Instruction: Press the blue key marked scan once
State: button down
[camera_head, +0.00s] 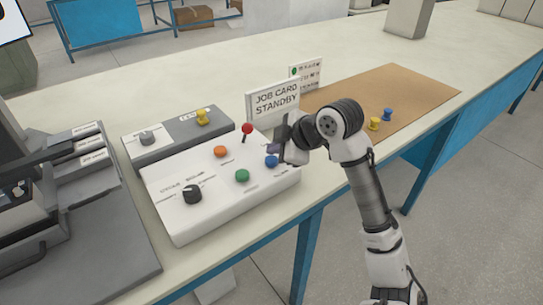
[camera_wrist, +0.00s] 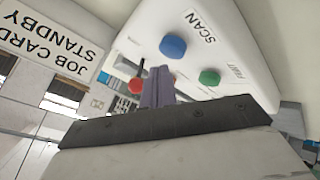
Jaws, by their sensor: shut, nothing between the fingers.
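The blue key (camera_head: 271,161) sits at the right end of the white control panel (camera_head: 185,223). In the wrist view the blue key (camera_wrist: 173,46) has the label SCAN (camera_wrist: 200,27) beside it. My gripper (camera_head: 272,148) is shut and empty, close to the blue key in the head view. In the wrist view my gripper's fingertips (camera_wrist: 157,72) show just below the key in the picture, with a visible gap between them. I cannot tell the exact height of the fingertips above the panel.
The panel also bears a green key (camera_head: 242,176), an orange key (camera_head: 221,151), a black knob (camera_head: 193,194) and a red-topped lever (camera_head: 247,128). A sign reading JOB CARD STANDBY (camera_head: 275,100) stands behind. A brown mat (camera_head: 415,90) lies right.

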aim_at(276, 161)
notch_tip(276, 161, up, 5)
jog(key=p, duration=0.3)
jog(key=shift+p, duration=0.4)
dwell(0.7)
